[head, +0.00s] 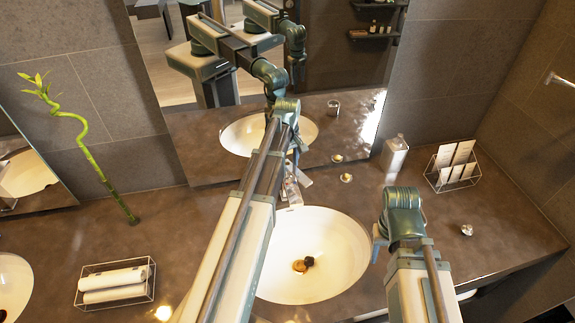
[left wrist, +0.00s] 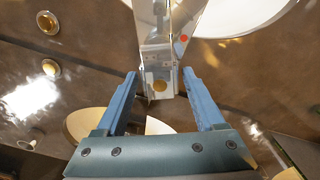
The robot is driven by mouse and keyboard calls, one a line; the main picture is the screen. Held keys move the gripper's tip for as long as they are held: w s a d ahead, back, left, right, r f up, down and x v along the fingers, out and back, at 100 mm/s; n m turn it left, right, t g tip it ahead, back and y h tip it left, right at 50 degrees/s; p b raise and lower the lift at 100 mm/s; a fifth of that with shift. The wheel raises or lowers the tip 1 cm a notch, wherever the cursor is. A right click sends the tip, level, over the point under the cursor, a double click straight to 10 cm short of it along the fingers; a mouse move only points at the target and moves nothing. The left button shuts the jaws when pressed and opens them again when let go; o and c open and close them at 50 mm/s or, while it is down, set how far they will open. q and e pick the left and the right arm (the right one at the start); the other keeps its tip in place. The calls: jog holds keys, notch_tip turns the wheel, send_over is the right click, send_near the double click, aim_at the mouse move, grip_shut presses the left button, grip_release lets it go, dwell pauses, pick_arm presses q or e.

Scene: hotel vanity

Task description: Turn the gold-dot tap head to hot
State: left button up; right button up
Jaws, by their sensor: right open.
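The tap (head: 292,192) is a pale, shiny fitting at the back of the basin, largely hidden by my left arm in the head view. In the left wrist view its head (left wrist: 158,60) carries a gold dot (left wrist: 160,86) on the near end and a red dot (left wrist: 183,38) shows at its right side. My left gripper (left wrist: 159,78) is open, with one finger on each side of the gold-dot end; I cannot tell if either touches it. My right gripper (head: 379,242) hangs at the basin's right rim, mostly hidden by its wrist.
The white basin (head: 335,285) lies below the tap, with a gold drain. A soap bottle (head: 393,155) and a wire rack of cards (head: 450,168) stand at the back right. A towel rack (head: 116,284) and a bamboo stem (head: 95,160) are at left. A mirror (head: 350,90) rises behind.

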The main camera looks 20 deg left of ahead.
pick_arm(q)
grip_shut()
jog(key=shift+m, duration=0.3)
jog(key=m, duration=1.2)
dwell(0.5)
jog(key=shift+m, duration=0.4)
jog(key=shift+o, duration=1.6)
grip_release()
jog(key=shift+r, duration=0.15)
